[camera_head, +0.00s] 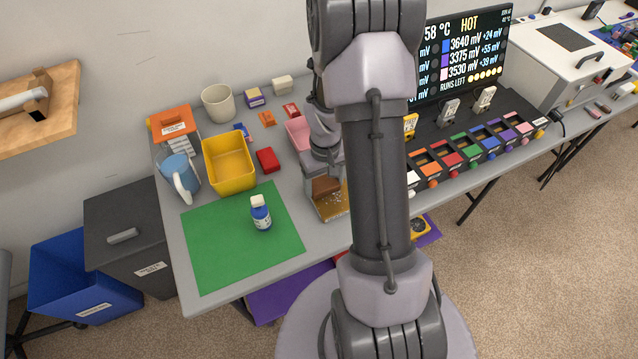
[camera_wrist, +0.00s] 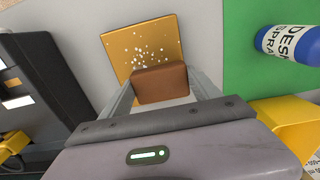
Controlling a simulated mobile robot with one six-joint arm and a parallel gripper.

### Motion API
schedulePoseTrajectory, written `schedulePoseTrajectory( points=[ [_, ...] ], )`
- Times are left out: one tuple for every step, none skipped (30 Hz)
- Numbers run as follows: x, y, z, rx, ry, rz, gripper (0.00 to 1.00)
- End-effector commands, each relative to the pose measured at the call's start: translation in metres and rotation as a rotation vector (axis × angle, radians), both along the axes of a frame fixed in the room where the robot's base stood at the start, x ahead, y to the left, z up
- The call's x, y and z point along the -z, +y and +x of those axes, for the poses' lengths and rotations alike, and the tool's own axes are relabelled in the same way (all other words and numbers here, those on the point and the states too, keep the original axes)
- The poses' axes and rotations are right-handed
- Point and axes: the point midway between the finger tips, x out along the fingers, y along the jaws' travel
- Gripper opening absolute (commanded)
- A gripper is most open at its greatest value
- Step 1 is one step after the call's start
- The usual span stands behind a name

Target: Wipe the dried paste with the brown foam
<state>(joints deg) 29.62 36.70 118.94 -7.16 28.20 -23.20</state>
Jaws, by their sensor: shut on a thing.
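My gripper (camera_wrist: 164,92) is shut on the brown foam (camera_wrist: 161,84), a small brown block held between its two fingers. In the wrist view the foam is over the near part of an orange-gold plate (camera_wrist: 138,37). Pale specks, apparently the dried paste (camera_wrist: 147,53), are scattered on the plate just beyond the foam. I cannot tell whether the foam touches the plate. In the head view the foam (camera_head: 325,186) is partly covered by my gripper, above the plate (camera_head: 336,206) near the table's front edge. My arm hides part of this area.
A green mat (camera_head: 215,256) with a blue-and-white spray bottle (camera_head: 261,214) lies left of the plate. A row of coloured slots (camera_head: 470,150) is at the right.

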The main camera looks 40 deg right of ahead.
Motion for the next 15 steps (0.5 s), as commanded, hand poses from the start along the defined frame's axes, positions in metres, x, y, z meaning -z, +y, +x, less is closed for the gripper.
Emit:
schedulePoseTrajectory(
  points=[
    [0.001, 0.002, 0.001, -0.002, 0.0, 0.0, 0.13],
    [0.001, 0.004, 0.001, -0.002, 0.0, 0.0, 0.13],
    [0.002, 0.007, 0.002, -0.003, 0.0, 0.0, 0.13],
    [0.003, 0.01, 0.003, -0.004, 0.001, 0.0, 0.13],
    [0.003, 0.014, 0.003, -0.004, 0.001, 0.0, 0.13],
    [0.004, 0.018, 0.004, -0.003, 0.001, 0.0, 0.13],
    [0.004, 0.021, 0.004, -0.004, 0.002, 0.001, 0.13],
    [0.004, 0.023, 0.005, -0.003, 0.002, 0.001, 0.13],
    [0.004, 0.024, 0.005, -0.002, 0.002, 0.001, 0.13],
    [0.004, 0.023, 0.005, -0.001, 0.002, 0.001, 0.13],
    [0.004, 0.022, 0.004, 0.0, 0.003, 0.002, 0.13],
    [0.003, 0.019, 0.004, 0.0, 0.003, 0.002, 0.13],
    [0.003, 0.016, 0.003, 0.001, 0.003, 0.002, 0.13],
    [0.003, 0.013, 0.002, 0.002, 0.003, 0.002, 0.13],
    [0.002, 0.009, 0.001, 0.002, 0.003, 0.002, 0.13]
  ],
)
